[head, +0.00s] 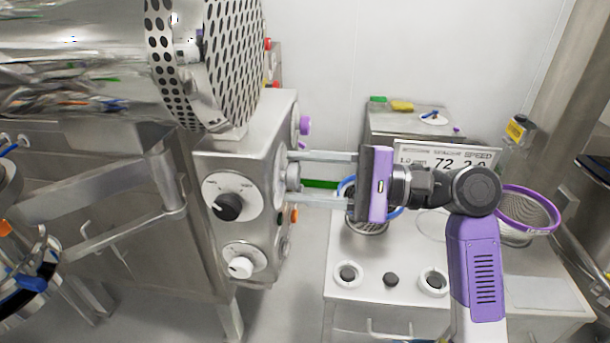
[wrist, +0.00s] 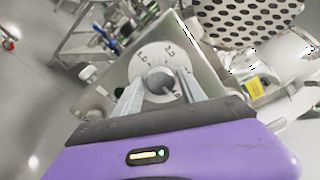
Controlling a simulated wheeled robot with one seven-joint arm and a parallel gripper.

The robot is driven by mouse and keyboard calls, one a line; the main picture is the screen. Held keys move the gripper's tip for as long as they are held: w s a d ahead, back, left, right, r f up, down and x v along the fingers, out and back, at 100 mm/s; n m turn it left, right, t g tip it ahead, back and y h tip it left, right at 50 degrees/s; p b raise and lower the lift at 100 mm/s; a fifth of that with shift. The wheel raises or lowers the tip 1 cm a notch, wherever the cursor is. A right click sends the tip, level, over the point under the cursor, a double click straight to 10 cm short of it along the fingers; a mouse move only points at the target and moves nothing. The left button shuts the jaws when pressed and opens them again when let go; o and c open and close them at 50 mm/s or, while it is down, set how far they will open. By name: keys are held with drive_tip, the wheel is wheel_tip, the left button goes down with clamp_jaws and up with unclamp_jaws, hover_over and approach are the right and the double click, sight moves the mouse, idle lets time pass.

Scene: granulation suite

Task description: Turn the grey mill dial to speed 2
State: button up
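The grey mill dial (head: 293,177) sits on the right-hand face of the steel control box (head: 262,150). In the wrist view the dial (wrist: 158,81) is a round grey knob on a pale plate (wrist: 150,58) with marks around it, too small to read surely. My gripper (head: 297,179) reaches in from the right, one finger above the dial and one below it. In the wrist view its fingers (wrist: 160,88) stand either side of the knob, with a gap visible. The dial's pointer setting cannot be made out.
The box's front has a black knob (head: 229,206) and a white knob (head: 240,267). A purple knob (head: 305,125) sticks out above my upper finger. A perforated steel drum (head: 232,60) hangs overhead. A white bench (head: 390,306) with knobs and a display (head: 447,155) stands right.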

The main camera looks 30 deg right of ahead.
clamp_jaws()
